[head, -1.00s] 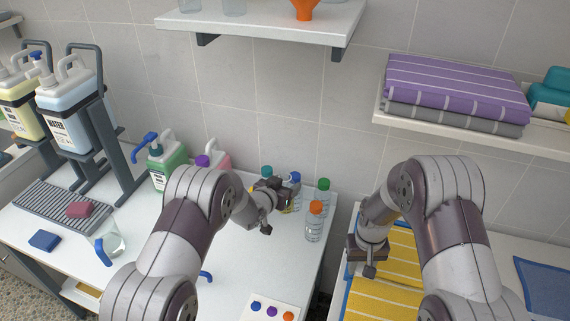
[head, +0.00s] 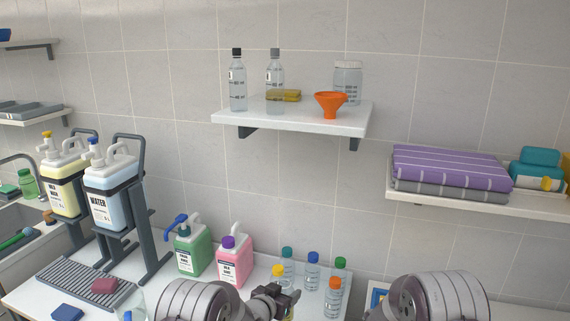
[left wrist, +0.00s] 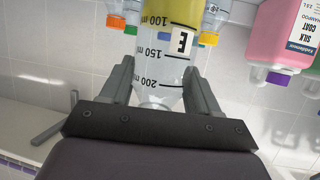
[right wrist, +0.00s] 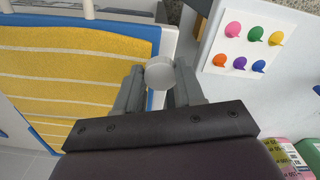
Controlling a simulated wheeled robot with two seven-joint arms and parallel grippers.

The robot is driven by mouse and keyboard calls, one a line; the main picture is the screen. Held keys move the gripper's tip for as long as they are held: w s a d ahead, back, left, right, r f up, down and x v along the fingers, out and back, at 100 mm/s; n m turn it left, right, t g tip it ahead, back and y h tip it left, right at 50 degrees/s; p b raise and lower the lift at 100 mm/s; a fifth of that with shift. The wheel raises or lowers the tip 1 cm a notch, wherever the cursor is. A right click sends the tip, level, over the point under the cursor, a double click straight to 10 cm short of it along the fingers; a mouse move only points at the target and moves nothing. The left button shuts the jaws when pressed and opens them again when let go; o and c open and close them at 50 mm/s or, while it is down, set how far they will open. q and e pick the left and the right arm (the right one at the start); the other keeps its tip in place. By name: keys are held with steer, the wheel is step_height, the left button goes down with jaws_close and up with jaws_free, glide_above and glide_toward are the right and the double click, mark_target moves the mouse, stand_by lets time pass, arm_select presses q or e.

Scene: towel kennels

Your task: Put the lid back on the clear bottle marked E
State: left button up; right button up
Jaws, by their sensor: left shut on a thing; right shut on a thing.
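The clear bottle marked E (left wrist: 158,62), with yellow liquid in its lower part, is between the fingers of my left gripper (left wrist: 158,85) in the left wrist view, which shows it upside down. My left gripper is shut on it. In the head view the left gripper (head: 286,298) is at the bottom edge, in front of the small bottles. A pale round thing that looks like the lid (right wrist: 159,73) is between the fingertips of my right gripper (right wrist: 158,76), which is shut on it, apart from the bottle. The right gripper is outside the head view. The bottle's mouth is not clearly seen.
Several small bottles with coloured caps, one orange-capped (head: 333,298), stand close to the left gripper. A pink jug (head: 233,262) is to their left.

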steer(key=shift+w+d+f, duration=0.25)
steer(key=shift+w, duration=0.25)
steer(key=shift+s+a+r, duration=0.15)
steer(key=shift+s+r, duration=0.05)
steer(key=shift+s, duration=0.1)
arm_select(q)
steer(key=s+a+f+n+y, duration=0.2)
steer(key=s+a+f+y, duration=0.1)
steer(key=s+a, duration=0.6)
steer(key=s+a+f+n+t+y, duration=0.1)
steer(key=s+a+f+n+y, duration=0.2)
steer(key=s+a, duration=0.6)
steer(key=s+f, duration=0.1)
steer(key=s, duration=0.2)
steer(key=shift+s+a+f+t, duration=0.15)
steer(key=shift+s+f+t, duration=0.05)
steer(key=shift+f+t, duration=0.15)
arm_select(e)
steer(key=shift+w+f, duration=0.1)
arm_select(q)
steer(key=s+d+m+g+h, duration=0.2)
steer(key=d+m+h, duration=0.5)
steer(key=d, duration=0.7)
steer(key=shift+d+m+g+h, duration=0.35)
steer(key=shift+g+h, duration=0.25)
steer(key=shift+g, duration=0.15)
